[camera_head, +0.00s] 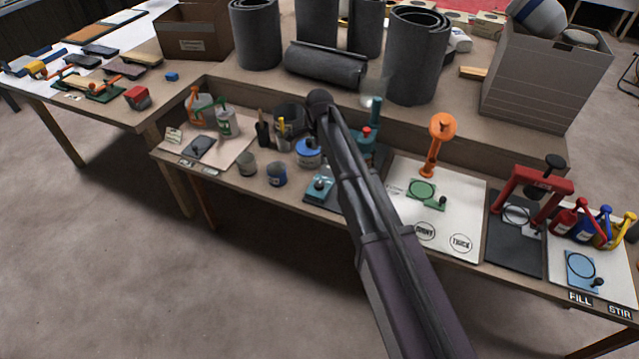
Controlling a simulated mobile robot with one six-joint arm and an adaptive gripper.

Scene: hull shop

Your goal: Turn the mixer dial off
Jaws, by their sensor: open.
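A teal machine (371,140) with a red part on top stands near the middle of the bench, partly hidden behind my arm. A small teal box (321,189) with a dark knob (319,183) sits in front of it, left of my arm. This may be the mixer dial, but its setting is too small to read. My arm crosses the view from the lower right up to a dark rounded joint above the bench. My gripper cannot be made out in this view.
A blue-topped tin (308,152), a blue can (276,173) and a grey can (247,163) stand left of the teal box. An orange stand (439,143) and a red press (531,190) are to the right.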

